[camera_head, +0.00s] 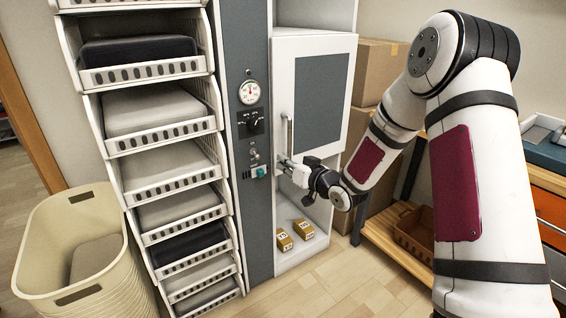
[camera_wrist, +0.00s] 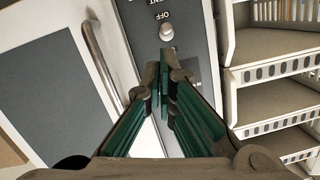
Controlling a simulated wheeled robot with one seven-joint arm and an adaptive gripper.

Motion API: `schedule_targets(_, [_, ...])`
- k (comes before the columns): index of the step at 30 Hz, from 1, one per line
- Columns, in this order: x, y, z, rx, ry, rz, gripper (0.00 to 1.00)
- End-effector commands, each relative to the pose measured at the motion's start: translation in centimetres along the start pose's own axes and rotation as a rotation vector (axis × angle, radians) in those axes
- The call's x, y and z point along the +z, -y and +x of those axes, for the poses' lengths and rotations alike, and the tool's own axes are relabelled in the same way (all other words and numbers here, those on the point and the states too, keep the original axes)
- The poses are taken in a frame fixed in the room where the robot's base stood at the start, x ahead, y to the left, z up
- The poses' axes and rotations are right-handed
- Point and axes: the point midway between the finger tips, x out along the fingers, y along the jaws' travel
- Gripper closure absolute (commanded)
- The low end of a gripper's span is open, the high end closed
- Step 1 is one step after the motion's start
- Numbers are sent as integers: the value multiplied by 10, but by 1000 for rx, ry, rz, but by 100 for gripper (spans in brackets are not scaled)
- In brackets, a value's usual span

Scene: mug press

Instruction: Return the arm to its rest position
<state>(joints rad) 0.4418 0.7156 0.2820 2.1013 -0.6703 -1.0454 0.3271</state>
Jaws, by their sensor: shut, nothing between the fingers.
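My gripper (camera_head: 282,164) is at the end of my white arm (camera_head: 470,165), in front of the machine's grey control column (camera_head: 243,75) and just below the door handle (camera_head: 290,135). In the wrist view its green-sided fingers (camera_wrist: 164,70) are shut together and hold nothing. The fingertips point at the control panel, close to a round metal switch (camera_wrist: 167,32) with "OFF" lettering upside down. I cannot tell whether they touch the panel. The handle also shows in the wrist view (camera_wrist: 101,66), to the left of the fingers.
The white cabinet door (camera_head: 318,95) stands beside the column. Two small yellow boxes (camera_head: 284,241) lie in the open space below. Stacked trays (camera_head: 160,110) and a cream bin (camera_head: 85,245) stand left. Cardboard boxes (camera_head: 378,75) and a wooden shelf (camera_head: 385,240) are right.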

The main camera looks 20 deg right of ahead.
Motion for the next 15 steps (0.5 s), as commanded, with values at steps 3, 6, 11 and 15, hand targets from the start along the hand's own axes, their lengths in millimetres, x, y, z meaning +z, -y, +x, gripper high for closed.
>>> schedule_targets(3, [-4,2,-2,15,24,-19,100])
schedule_targets(6, [-11,4,-8,59,89,-62,100])
schedule_targets(11, [-27,8,-37,183,253,-151,100])
schedule_targets(15, [-40,14,-79,301,401,-199,100])
